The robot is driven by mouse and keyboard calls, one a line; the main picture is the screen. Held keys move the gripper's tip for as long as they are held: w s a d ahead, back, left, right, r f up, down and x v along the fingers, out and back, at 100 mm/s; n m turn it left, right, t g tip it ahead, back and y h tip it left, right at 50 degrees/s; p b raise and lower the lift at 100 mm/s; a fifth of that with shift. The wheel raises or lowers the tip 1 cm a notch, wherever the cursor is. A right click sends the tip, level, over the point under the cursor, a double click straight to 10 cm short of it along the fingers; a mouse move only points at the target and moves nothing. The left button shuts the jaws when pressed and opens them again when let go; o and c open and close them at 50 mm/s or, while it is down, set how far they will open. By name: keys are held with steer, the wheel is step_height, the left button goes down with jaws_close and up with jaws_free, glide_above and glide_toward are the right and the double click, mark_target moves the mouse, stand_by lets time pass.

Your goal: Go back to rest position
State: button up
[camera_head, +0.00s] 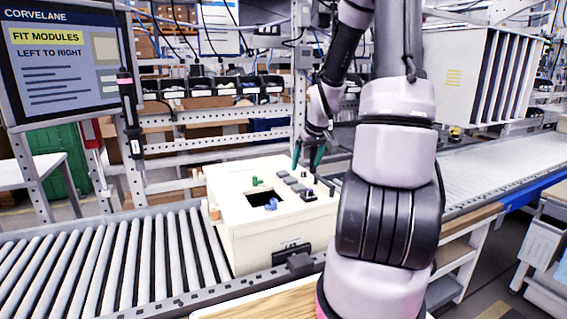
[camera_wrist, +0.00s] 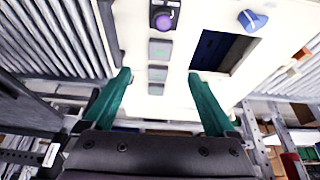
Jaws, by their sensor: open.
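My gripper (camera_head: 309,157) is raised just above the right back part of a cream box-shaped unit (camera_head: 275,250) on the roller conveyor. In the wrist view my gripper (camera_wrist: 160,92) has its two green fingers wide apart with nothing between them. Below it, the unit's top face shows a row of grey square modules (camera_wrist: 158,74), a purple round button (camera_wrist: 163,21) and a blue knob (camera_wrist: 252,20). A dark rectangular opening (camera_wrist: 213,50) lies beside the modules. A screwdriver (camera_head: 130,115) with a pink band hangs upright at the left, apart from my gripper.
The roller conveyor (camera_head: 110,262) runs left to right under the unit. A sign (camera_head: 68,62) reading "Fit modules left to right" stands at the left. Shelving with black bins (camera_head: 225,87) is behind. A white slatted box (camera_head: 480,75) hangs at the upper right.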

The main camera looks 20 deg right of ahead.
steer(key=s+a+r+m+t, duration=0.1)
steer(key=s+a+r, duration=0.3)
steer(key=r, duration=0.3)
steer(key=s+a+r+m, duration=0.1)
steer(key=s+a+r, duration=0.3)
steer(key=r, duration=0.4)
steer(key=s+a+r+m+y, duration=0.1)
steer(key=s+a+r, duration=0.2)
steer(key=s, duration=0.4)
steer(key=s+a+r+m+t+y, duration=0.1)
steer(key=s+a+r, duration=0.3)
steer(key=s, duration=0.3)
steer(key=shift+a+r+m+t, duration=0.3)
steer(key=shift+r, duration=0.35)
